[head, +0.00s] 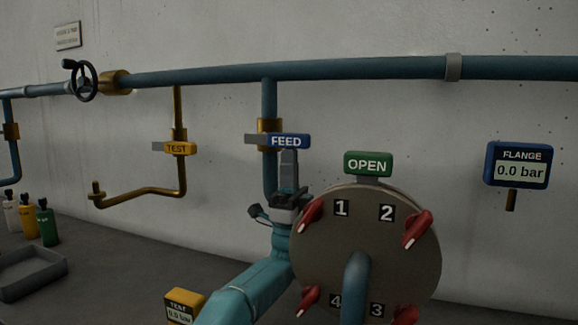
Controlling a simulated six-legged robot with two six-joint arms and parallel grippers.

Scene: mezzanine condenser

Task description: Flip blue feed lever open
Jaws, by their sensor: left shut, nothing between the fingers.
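The blue feed lever (289,141), labelled FEED, lies roughly level across the upright teal pipe (269,100) at a brass valve body (266,127). Its grey end sticks out to the left of the pipe and its blue label end points right. My left gripper (289,157) points up with its fingers shut and empty. The fingertips appear just below the blue label end; I cannot tell whether they touch it. My right gripper is not in view.
A round grey flange plate (392,240) with several red clamps and a green OPEN sign (368,164) stands right of my left gripper. A yellow TEST lever (180,148) is on the left. A FLANGE gauge (519,166) reads 0.0 bar. Bottles and a tray (52,257) are lower left.

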